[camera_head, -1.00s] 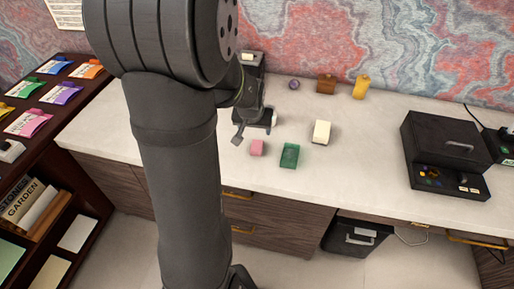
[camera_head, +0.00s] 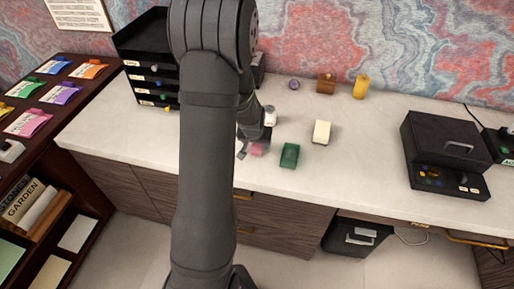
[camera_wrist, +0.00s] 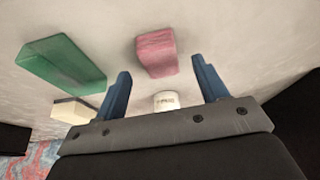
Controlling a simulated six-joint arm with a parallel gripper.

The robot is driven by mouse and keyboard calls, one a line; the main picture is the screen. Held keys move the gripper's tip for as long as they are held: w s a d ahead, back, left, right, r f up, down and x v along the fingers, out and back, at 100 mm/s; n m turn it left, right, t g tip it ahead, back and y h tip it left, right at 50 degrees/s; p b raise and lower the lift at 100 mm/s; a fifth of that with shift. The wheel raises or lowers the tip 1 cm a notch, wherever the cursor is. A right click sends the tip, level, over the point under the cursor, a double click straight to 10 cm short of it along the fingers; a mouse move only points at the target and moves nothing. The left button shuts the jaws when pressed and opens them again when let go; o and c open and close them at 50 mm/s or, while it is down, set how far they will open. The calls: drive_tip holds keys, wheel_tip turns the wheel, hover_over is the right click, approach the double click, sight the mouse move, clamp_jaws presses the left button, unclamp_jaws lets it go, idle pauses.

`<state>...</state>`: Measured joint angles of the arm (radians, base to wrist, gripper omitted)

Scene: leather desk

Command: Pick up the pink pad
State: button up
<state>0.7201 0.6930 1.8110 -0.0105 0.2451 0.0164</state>
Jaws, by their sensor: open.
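The pink pad (camera_head: 257,150) lies on the pale desk top, partly hidden by my gripper in the head view. In the wrist view the pink pad (camera_wrist: 157,53) shows whole, ahead of the space between my two blue fingers. My gripper (camera_wrist: 160,78) is open and empty, with the fingers apart and the pad a little beyond their tips. In the head view my gripper (camera_head: 243,146) is just left of the pad, largely behind my arm. I cannot tell whether it touches the pad.
A green block (camera_head: 289,155) lies close right of the pad. A cream block (camera_head: 321,132) is farther right. A white labelled cup-like item (camera_wrist: 165,101) sits behind the pad. A black tray stack (camera_head: 150,75) stands at the back left, a black box (camera_head: 445,155) at the right.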

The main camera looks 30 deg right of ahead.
drive_tip(key=shift+x, duration=1.45)
drive_tip(key=c, duration=1.1)
drive_tip(key=shift+o, duration=0.2)
drive_tip(key=shift+r, duration=0.1)
drive_tip(key=shift+r, duration=0.5)
drive_tip(key=r, duration=0.3)
drive_tip(key=shift+s+d+r, duration=0.15)
drive_tip(key=shift+s+r, duration=0.15)
drive_tip(key=shift+s, duration=0.1)
drive_tip(key=s+d+r, duration=0.3)
drive_tip(key=s+r, duration=0.3)
drive_tip(key=s, duration=0.4)
drive_tip(key=shift+s+d, duration=0.15)
drive_tip(key=shift+d, duration=0.05)
